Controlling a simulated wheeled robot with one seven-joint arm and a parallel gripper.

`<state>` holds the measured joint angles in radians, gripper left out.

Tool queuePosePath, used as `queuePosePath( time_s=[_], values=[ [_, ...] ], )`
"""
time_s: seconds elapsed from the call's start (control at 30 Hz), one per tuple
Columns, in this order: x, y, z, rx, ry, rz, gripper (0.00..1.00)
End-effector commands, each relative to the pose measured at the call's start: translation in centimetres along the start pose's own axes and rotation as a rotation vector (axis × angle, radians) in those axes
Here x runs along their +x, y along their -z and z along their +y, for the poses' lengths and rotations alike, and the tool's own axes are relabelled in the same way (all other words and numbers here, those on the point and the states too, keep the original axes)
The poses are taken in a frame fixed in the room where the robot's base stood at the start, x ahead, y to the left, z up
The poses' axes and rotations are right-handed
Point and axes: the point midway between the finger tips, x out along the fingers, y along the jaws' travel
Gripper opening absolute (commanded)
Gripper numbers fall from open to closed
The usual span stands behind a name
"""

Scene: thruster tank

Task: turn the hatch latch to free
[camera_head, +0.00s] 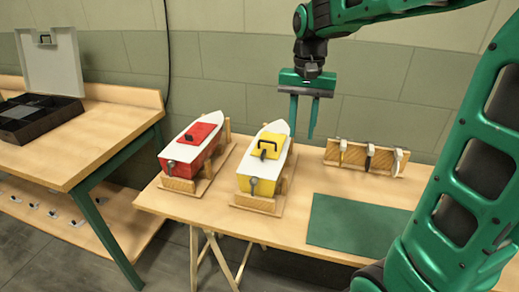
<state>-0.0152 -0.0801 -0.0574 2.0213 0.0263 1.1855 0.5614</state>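Two model boats stand in wooden cradles on the table. One has a red deck hatch (197,134), the other a yellow hatch (268,147) with a black handle on top. A small grey fitting (253,184) shows at the near end of the yellow-hatched boat, and a similar one (172,165) on the red-hatched boat. Which part is the hatch latch, and how it is turned, I cannot tell at this size. My gripper (303,128) hangs above and behind the right of the yellow-hatched boat, fingers pointing down, apart and empty.
A wooden rack (364,158) with several clamp-like tools stands at the back right. A green mat (355,226) lies bare in front of it. Left, a separate bench (95,135) holds an open case (38,115) with a dark compartmented tray. Small items lie on its lower shelf.

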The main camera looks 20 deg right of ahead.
Motion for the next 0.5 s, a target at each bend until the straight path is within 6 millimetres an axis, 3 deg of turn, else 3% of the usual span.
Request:
queuePosePath(
  time_s=[0.03, 0.2, 0.33, 0.5],
  values=[
    [-0.2, 0.5, -2.7, -0.007, -0.001, -0.001, 0.28],
    [-0.8, 1.1, -8.4, 0.001, 0.001, -0.003, 0.28],
    [-0.9, 1.0, -10.6, 0.003, 0.003, -0.004, 0.28],
    [0.1, 0.9, -11.1, 0.003, 0.001, -0.006, 0.28]
  ],
)
